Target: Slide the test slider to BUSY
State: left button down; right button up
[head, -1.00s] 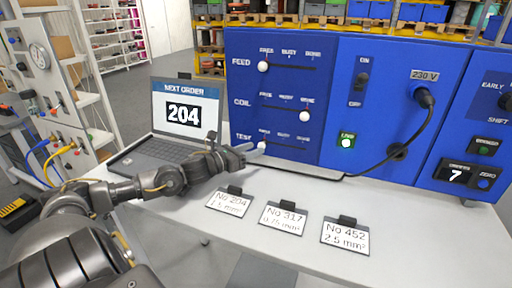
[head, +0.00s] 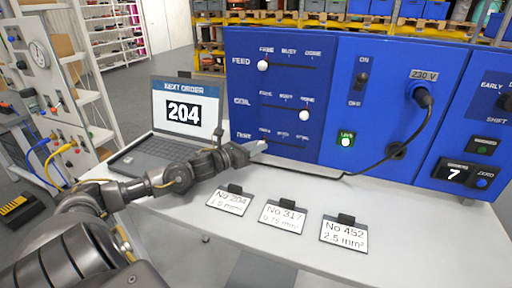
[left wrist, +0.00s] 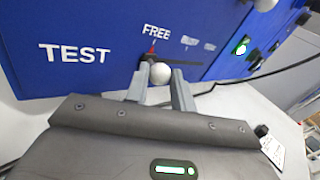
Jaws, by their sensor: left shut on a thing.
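The blue panel (head: 245,115) carries three slider rows, FEED, COIL and TEST. The TEST slider's white round knob (left wrist: 160,73) is at the left end of its slot, by the FREE label (left wrist: 156,32). My left gripper (left wrist: 159,88) has its two grey fingers on either side of this knob and is shut on it. In the head view my left gripper (head: 257,147) reaches the TEST row and hides most of the knob. The BUSY label (left wrist: 188,41) lies to the right of FREE, too blurred to read well. My right gripper is not in view.
The FEED knob (head: 263,66) is at FREE and the COIL knob (head: 304,116) at DONE. A laptop (head: 182,112) showing 204 stands left of the panel. Several label cards lie on the table (head: 400,220) below. A black cable (head: 425,130) hangs to the right.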

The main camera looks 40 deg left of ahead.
pick_arm(q)
jog(key=shift+w+d+f+b, duration=0.1)
jog(key=shift+d+f+b, duration=0.05)
jog(key=shift+d+b, duration=0.2)
jog(key=d+b, duration=0.1)
jog(key=d, duration=0.1)
jog(key=w+d, duration=0.1)
jog(key=w+d+b, duration=0.1)
jog(key=d, duration=0.1)
jog(key=shift+d+b, duration=0.35)
jog(key=shift+a, duration=0.15)
jog(key=c, duration=1.2)
grip_release()
jog(key=shift+s, duration=0.1)
